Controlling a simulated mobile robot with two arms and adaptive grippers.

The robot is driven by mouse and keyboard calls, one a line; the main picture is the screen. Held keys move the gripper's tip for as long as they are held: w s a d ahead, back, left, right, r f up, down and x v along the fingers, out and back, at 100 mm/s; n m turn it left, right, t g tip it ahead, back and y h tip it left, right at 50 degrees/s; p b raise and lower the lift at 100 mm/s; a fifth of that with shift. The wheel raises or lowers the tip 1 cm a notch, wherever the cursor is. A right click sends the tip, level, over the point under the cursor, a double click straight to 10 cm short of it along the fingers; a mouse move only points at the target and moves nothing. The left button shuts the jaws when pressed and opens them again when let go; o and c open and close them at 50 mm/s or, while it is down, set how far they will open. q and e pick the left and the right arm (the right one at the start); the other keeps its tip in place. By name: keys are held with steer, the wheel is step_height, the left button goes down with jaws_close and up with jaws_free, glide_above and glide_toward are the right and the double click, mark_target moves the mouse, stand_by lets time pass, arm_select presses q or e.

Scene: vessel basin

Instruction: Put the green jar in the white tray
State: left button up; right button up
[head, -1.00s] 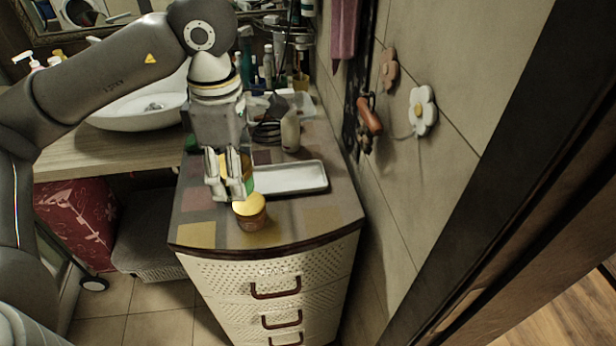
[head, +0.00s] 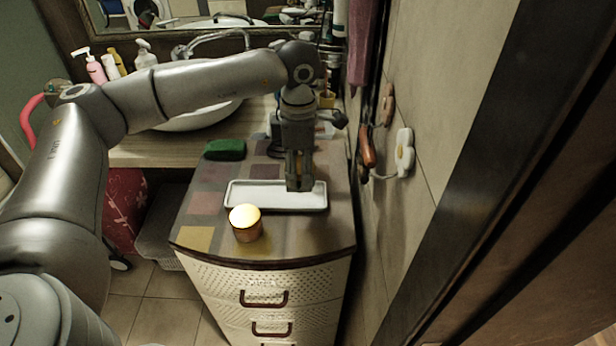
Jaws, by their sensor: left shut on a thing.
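My left gripper (head: 299,186) points down over the right half of the white tray (head: 245,198). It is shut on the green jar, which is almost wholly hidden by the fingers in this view. I cannot tell whether the jar touches the tray floor. The tray is a shallow white rectangle on the patterned cabinet top, and its visible left part is empty. My right gripper is not in view.
A sink (head: 198,115) is behind my arm.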

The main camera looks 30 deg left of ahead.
mark_target(308, 197)
arm_select(q)
steer(key=w+f, duration=0.1)
steer(key=w+f+p, duration=0.1)
steer(key=w+f, duration=0.1)
steer(key=shift+d+f, duration=0.2)
steer(key=shift+f, duration=0.05)
steer(key=shift+w+f, duration=0.1)
steer(key=shift+f, duration=0.2)
step_height(308, 197, down, 2)
steer(key=shift+f+p, duration=0.1)
steer(key=shift+p, duration=0.8)
steer(key=shift+f, duration=0.3)
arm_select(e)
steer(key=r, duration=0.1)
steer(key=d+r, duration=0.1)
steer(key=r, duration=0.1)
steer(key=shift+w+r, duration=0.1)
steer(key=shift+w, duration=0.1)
arm_select(q)
steer(key=shift+f, duration=0.25)
steer(key=o, duration=1.1)
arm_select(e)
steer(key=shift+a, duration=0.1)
